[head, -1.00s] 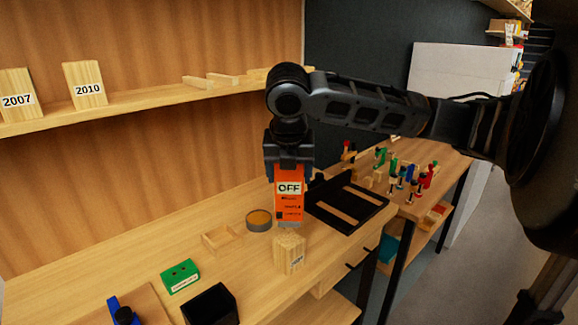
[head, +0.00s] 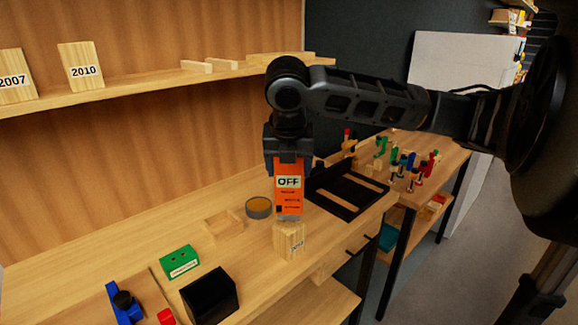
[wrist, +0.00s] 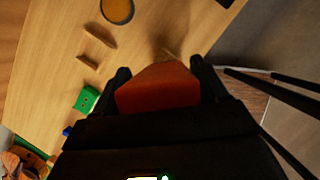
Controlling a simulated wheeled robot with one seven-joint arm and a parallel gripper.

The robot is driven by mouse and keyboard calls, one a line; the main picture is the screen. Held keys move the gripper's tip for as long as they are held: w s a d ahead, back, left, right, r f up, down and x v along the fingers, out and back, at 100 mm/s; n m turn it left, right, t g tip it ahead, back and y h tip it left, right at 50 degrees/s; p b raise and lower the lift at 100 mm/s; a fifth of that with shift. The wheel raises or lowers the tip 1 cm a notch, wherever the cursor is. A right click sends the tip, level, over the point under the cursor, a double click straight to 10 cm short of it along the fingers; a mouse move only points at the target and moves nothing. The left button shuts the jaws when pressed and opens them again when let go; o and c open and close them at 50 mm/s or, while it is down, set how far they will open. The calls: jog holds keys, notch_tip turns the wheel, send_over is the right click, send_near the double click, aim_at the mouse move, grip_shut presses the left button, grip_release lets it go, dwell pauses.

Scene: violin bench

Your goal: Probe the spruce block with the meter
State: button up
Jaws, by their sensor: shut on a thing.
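My gripper (head: 289,158) points down and is shut on the orange meter (head: 289,195), whose display reads OFF. The meter also shows between the fingers in the wrist view (wrist: 158,88). A spruce block (head: 289,242) with a small label on its side stands on the bench near the front edge. The meter's lower end is right over the block's top in the head view. I cannot tell whether they touch. In the wrist view the block is mostly hidden behind the meter.
A round tin (head: 259,208), a shallow wooden tray (head: 222,226), a green box (head: 180,262) and a black box (head: 210,297) stand on the bench. A black tray (head: 345,192) lies behind the block. Blocks labelled 2007 (head: 14,80) and 2010 (head: 82,70) stand on the shelf.

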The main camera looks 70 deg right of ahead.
jog(key=shift+f+b, duration=0.35)
jog(key=shift+f, duration=0.05)
dwell(1.2)
